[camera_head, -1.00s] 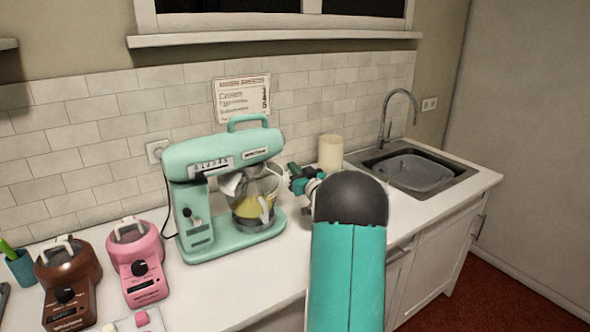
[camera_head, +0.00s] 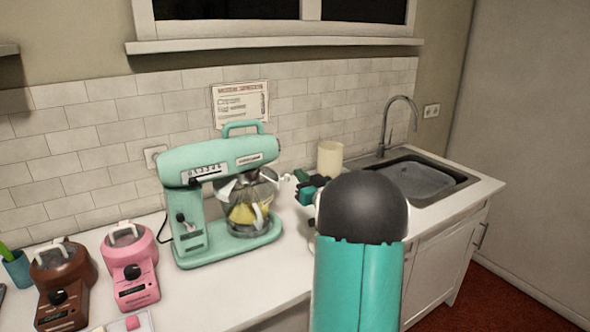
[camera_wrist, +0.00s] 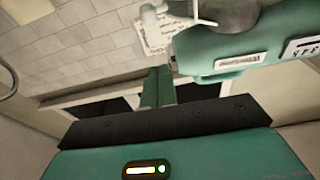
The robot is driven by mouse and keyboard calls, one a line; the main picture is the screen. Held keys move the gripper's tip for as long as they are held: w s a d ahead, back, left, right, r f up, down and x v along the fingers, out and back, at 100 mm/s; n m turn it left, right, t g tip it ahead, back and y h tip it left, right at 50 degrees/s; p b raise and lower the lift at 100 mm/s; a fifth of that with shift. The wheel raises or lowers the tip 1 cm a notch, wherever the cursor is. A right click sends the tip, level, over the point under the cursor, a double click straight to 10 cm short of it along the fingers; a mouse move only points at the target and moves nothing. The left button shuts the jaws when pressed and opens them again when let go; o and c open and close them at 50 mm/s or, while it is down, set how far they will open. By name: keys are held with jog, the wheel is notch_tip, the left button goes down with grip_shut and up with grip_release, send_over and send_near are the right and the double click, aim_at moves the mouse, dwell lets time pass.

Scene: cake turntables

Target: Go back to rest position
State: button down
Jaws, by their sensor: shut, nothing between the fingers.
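My gripper (camera_head: 291,182) is to the right of the mint-green stand mixer (camera_head: 190,225) in the head view, partly hidden behind my dark and teal arm. It is empty and apart from the mixer. In the wrist view my gripper's fingers (camera_wrist: 158,87) are together with nothing between them. The mixer head (camera_wrist: 225,50) fills the upper right of that view. The mixer's glass bowl (camera_head: 248,207) holds something yellow.
A pink machine (camera_head: 130,268) and a brown machine (camera_head: 62,290) stand on the counter at the left. A cream cylinder (camera_head: 330,158) stands behind my arm. A sink (camera_head: 425,180) is at the right. A sign (camera_head: 240,103) hangs on the tiles.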

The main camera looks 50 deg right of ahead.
jog(key=shift+v, duration=1.15)
jog(key=w+a+r+g, duration=0.1)
jog(key=a+r+g, duration=0.2)
jog(key=a, duration=0.8)
jog(key=w+a+r+g, duration=0.1)
jog(key=a+r+g, duration=0.15)
jog(key=a, duration=0.95)
jog(key=s+a+f+n+g+y, duration=0.1)
jog(key=s+a+f+g+y, duration=0.2)
jog(key=s+a, duration=0.7)
jog(key=s+a+f+n+g+y, duration=0.2)
jog(key=s+a+f+g, duration=0.3)
jog(key=s+a, duration=0.6)
jog(key=a, duration=0.4)
jog(key=shift+s+a+n+y, duration=0.25)
jog(key=shift+a+n+y, duration=0.05)
jog(key=shift+a+y, duration=0.1)
